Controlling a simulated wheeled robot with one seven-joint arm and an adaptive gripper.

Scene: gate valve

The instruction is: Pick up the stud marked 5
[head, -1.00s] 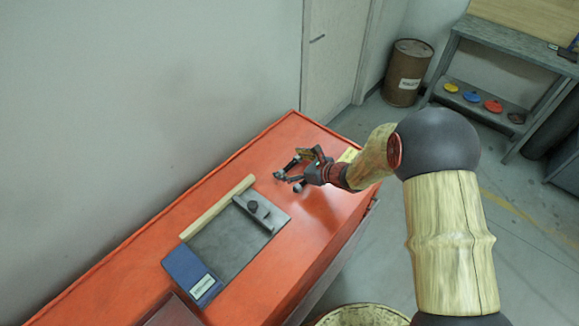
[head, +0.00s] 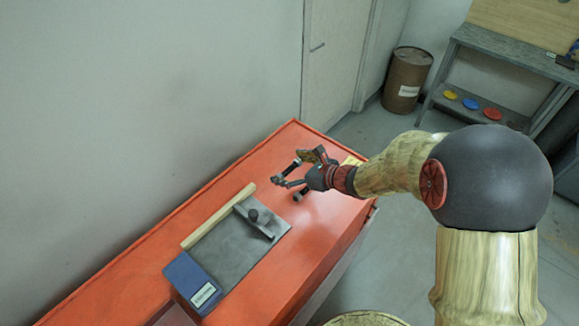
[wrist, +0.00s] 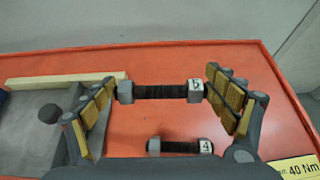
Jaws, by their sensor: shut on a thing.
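The stud marked 5 (wrist: 160,91) is a dark threaded rod with grey nuts at both ends; the 5 shows on its right nut in the wrist view. My gripper (wrist: 162,95) is shut on it end to end, with a tan-padded finger at each nut. In the head view my gripper (head: 288,172) is over the far part of the orange bench top, and the stud looks held above the surface. A second stud, marked 4 (wrist: 180,147), lies on the bench below it in the wrist view, and its end shows under my gripper in the head view (head: 299,195).
The orange bench (head: 328,225) carries a grey plate (head: 225,250) with a knobbed block (head: 257,221), a wooden strip (head: 215,217) and a blue box (head: 192,280). A yellow 40 Nm label (wrist: 293,168) is at the right. A wall runs along the left.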

